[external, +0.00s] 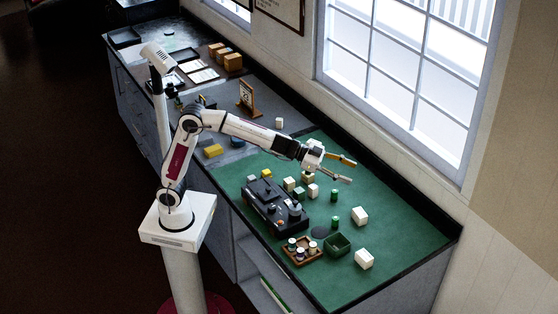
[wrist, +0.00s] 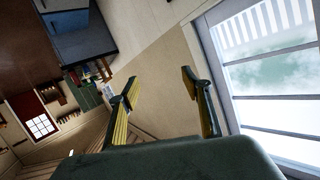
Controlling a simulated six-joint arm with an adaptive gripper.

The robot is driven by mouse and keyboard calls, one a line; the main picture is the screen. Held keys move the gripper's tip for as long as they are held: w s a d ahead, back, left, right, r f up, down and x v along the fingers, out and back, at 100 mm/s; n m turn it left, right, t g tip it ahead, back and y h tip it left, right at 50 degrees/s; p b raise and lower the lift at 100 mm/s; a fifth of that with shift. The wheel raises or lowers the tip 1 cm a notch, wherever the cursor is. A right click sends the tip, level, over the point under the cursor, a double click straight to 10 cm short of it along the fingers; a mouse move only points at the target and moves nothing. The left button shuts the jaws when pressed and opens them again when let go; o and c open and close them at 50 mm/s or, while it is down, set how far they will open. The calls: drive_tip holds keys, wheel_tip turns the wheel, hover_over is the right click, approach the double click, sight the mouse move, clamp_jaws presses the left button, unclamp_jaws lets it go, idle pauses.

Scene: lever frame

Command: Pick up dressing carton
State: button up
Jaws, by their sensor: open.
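Two white box-shaped cartons stand on the green mat, one (external: 360,215) toward the right and one (external: 364,259) nearer the front edge. Smaller pale boxes (external: 313,191) stand farther left. I cannot tell which of these is the dressing carton, as no label is readable. My gripper (external: 350,171) is open and empty, held above the mat with its yellow-lined fingers pointing toward the window side.
A black device (external: 274,205) stands left of the cartons. A wooden tray of jars (external: 301,250), a dark green bin (external: 337,244) and green cylinders (external: 334,195) are near. The mat's right end is clear. The window wall (external: 405,140) runs along the back.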

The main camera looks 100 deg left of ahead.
drive_tip(key=w+d+f+m+h, duration=0.1)
drive_tip(key=w+d+f+h, duration=0.15)
drive_tip(key=w, duration=0.25)
drive_tip(key=m+g+h, duration=0.5)
drive_tip(key=h, duration=0.1)
hover_over(362, 252)
drive_tip(key=f, duration=2)
drive_tip(key=shift+a+f, duration=0.2)
drive_tip(key=shift+a, duration=0.05)
drive_tip(key=shift+s+d+f, duration=0.1)
drive_tip(key=shift+d+f, duration=0.05)
drive_tip(key=shift+f, duration=0.3)
drive_tip(key=shift+f+h, duration=0.25)
drive_tip(key=shift+f, duration=1.45)
drive_tip(key=shift+f, duration=0.15)
